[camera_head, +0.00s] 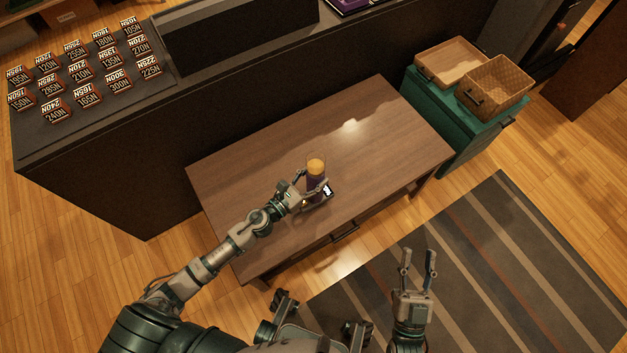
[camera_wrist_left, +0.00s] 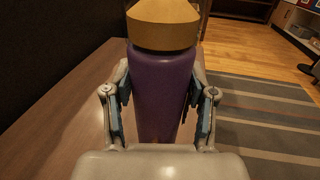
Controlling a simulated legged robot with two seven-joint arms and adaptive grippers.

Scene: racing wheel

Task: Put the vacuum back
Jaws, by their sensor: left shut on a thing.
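The vacuum, a purple flask with an orange-tan cap (camera_head: 316,168), stands upright at the wooden table, near its middle. In the left wrist view the purple body (camera_wrist_left: 163,90) fills the space between the fingers, with the cap above them. My left gripper (camera_head: 313,187) is shut on the flask from its left side. The flask's base is hidden in the wrist view, so I cannot tell whether it touches the table. My right gripper (camera_head: 418,260) is open and empty, over the striped rug in front of the table.
A small dark item with a white face (camera_head: 327,192) is beside the flask on the table (camera_head: 240,175). A dark counter (camera_head: 100,160) with several numbered blocks runs behind. A green cabinet (camera_head: 455,125) holds two baskets (camera_head: 495,85) at right. Most of the tabletop is clear.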

